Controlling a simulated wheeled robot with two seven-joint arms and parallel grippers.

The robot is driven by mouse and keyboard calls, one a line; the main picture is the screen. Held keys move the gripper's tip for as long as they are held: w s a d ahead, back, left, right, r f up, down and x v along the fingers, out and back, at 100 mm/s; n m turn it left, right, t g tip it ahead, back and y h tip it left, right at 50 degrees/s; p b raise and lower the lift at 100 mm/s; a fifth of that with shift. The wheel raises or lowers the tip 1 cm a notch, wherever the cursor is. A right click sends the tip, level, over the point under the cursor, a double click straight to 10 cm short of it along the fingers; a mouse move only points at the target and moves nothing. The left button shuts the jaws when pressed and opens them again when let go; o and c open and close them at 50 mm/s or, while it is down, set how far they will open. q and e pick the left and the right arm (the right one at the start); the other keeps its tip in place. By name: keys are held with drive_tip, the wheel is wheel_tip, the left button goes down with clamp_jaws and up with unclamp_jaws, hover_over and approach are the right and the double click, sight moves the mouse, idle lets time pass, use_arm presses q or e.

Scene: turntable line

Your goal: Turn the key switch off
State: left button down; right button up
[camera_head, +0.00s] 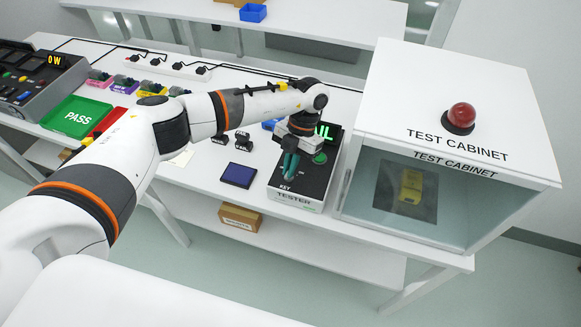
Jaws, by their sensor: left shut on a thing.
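The tester box (296,205), black on top with a white front labelled TESTER, stands on the white bench just left of the test cabinet. The label KEY shows on its top near the front. My left gripper (289,172) points down over the box, right behind the KEY label, and is shut on the key switch. The key switch itself is mostly hidden by the fingers, and its turn position cannot be seen. A green button (320,158) and a partly covered display with green letters (328,133) show on the tester. My right gripper is not in view.
The test cabinet (500,175), with a red dome lamp (461,117) on top and a yellow device (411,187) inside, stands close on the right. A dark blue pad (239,175) lies left of the tester. A green PASS tray (76,117) is far left.

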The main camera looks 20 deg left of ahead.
use_arm(q)
drive_tip(key=n+h, duration=0.1)
drive_tip(key=n, duration=0.1)
drive_tip(key=shift+a+n, duration=0.15)
drive_tip(key=shift+n, duration=0.25)
drive_tip(key=n+h, duration=0.1)
drive_tip(key=n, duration=0.1)
drive_tip(key=shift+r+n+p, duration=0.15)
drive_tip(key=shift+n+p, duration=0.25)
drive_tip(key=n+h+p, duration=0.1)
drive_tip(key=n, duration=0.1)
drive_tip(key=shift+a+n, duration=0.1)
drive_tip(key=shift+n, duration=0.2)
drive_tip(key=shift+a+n+t+h+p, duration=0.1)
drive_tip(key=shift+n+t+h+p, duration=0.45)
drive_tip(key=shift+n+p, duration=1.05)
drive_tip(key=shift+n+b, duration=0.3)
drive_tip(key=shift+n, duration=0.1)
drive_tip(key=c, duration=1.6)
unclamp_jaws()
drive_tip(key=shift+o, duration=0.2)
